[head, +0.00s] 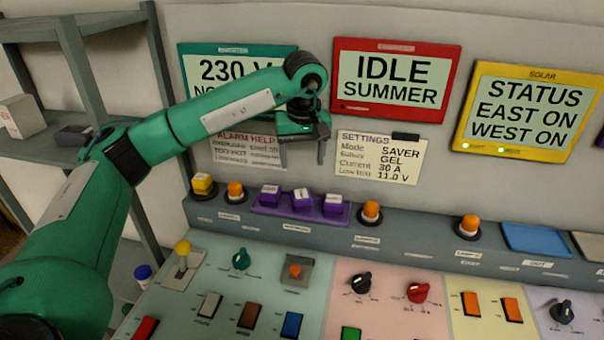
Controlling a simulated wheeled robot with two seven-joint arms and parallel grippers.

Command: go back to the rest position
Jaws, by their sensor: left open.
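My left arm comes in from the left and bends over the console. Its left gripper (302,150) is open and points down, empty, in front of the wall between the alarm help sheet (246,150) and the settings sheet (381,158). It hangs above the ledge with the purple tray (299,207), apart from the things below. The arm hides part of the green 230 V display (222,72) and of the alarm help sheet. My right gripper is not in view.
The sloped console below has knobs, switches and a yellow-topped lever (183,250). A grey shelf (50,135) stands at left behind my arm.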

